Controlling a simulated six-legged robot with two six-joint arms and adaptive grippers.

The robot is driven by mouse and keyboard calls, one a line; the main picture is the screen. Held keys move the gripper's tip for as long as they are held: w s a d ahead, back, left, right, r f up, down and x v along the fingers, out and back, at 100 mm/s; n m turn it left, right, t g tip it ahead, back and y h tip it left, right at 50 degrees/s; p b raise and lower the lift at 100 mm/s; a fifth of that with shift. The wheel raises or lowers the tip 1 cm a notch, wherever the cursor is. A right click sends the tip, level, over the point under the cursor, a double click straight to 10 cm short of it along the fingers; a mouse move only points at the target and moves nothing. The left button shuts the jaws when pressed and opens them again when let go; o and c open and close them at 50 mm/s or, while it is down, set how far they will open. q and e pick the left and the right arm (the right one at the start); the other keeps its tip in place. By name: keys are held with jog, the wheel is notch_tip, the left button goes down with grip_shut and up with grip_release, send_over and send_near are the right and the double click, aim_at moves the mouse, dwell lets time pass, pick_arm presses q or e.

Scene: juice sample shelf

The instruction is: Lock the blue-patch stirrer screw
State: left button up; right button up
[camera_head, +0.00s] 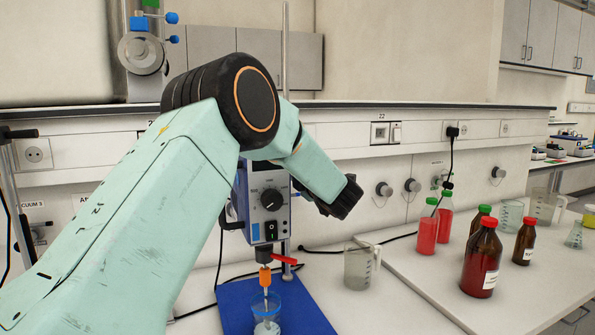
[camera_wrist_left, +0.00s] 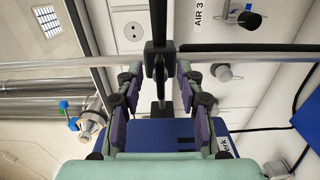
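The stirrer (camera_head: 262,205) is a grey-blue box with a dial and a green switch, over the blue patch (camera_head: 238,300). A beaker (camera_head: 266,312) stands under its orange chuck. My right gripper is not in view.
An empty glass beaker (camera_head: 358,268) stands right of the blue patch. Red-filled bottles (camera_head: 428,230) and brown bottles (camera_head: 482,262) stand on the right bench. Another stand with a black clamp (camera_head: 20,133) is at the far left. A cable runs behind the stirrer.

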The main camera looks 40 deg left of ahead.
pick_arm(q)
jog(key=v, duration=1.2)
jog(key=shift+f, duration=0.1)
